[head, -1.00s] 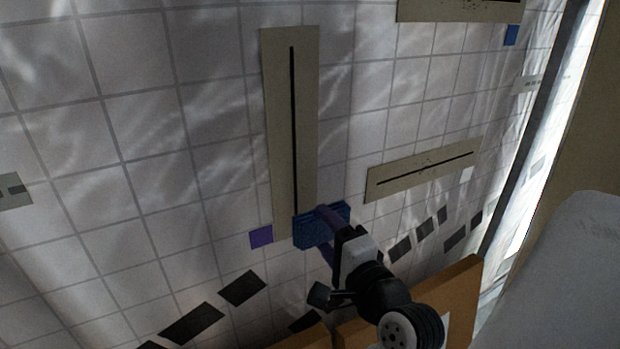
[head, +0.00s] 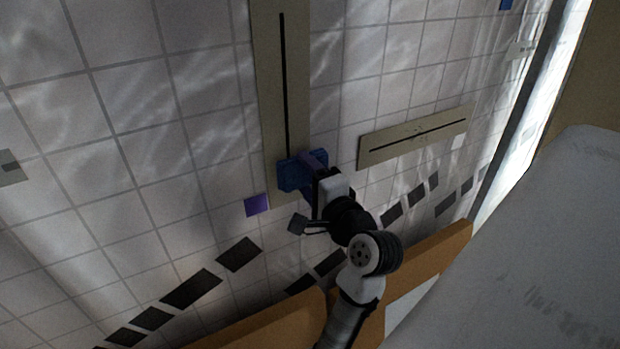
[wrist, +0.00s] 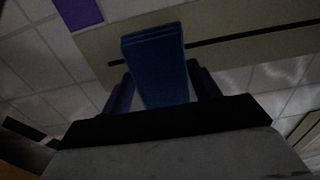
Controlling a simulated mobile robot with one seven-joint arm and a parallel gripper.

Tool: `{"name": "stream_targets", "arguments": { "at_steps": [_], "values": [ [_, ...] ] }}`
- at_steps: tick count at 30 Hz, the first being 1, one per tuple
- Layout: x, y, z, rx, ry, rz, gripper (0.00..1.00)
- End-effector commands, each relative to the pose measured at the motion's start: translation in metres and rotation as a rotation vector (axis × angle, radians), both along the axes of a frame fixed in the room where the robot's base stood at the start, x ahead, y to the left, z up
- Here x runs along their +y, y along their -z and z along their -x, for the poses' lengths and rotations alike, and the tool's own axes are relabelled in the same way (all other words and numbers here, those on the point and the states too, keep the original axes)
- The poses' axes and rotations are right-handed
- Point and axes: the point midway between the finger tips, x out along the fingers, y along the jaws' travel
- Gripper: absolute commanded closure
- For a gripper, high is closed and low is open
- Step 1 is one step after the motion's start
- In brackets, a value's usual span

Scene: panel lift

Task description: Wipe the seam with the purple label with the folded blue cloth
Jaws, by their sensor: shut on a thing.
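The folded blue cloth (head: 292,174) is held in my gripper (head: 309,173), which is shut on it. The cloth lies over the lower end of the tall beige panel (head: 262,100) and its dark vertical seam (head: 285,90). The purple label (head: 257,205) is on the tiled wall just left of this panel's lower end. In the wrist view the blue cloth (wrist: 157,65) stands between my two fingers, in front of the seam (wrist: 245,38), with the purple label (wrist: 78,12) at upper left.
A blue label (head: 506,4) is at the top right. Orange-brown boards (head: 430,262) stand below my arm. Dark tiles (head: 190,289) run across the lower wall.

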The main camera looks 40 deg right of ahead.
Motion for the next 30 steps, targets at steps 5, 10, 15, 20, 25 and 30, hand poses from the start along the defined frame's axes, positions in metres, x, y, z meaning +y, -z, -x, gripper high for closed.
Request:
{"name": "stream_targets", "arguments": {
  "at_steps": [5, 10, 15, 20, 25, 30],
  "values": [
    [0.0, -0.0002, -0.0001, -0.001, 0.0, 0.0, 0.57],
    [0.0, -0.0003, 0.0001, -0.001, 0.0, 0.0, 0.57],
    [0.0, -0.0003, -0.0001, -0.001, 0.0, 0.0, 0.57],
    [-0.0004, -0.0006, -0.0021, -0.001, 0.0, 0.0, 0.57],
    [-0.0013, -0.0008, -0.0053, -0.001, 0.0, 0.0, 0.57],
    [-0.0022, -0.0007, -0.0086, -0.001, 0.001, 0.0, 0.57]
  ]
}}
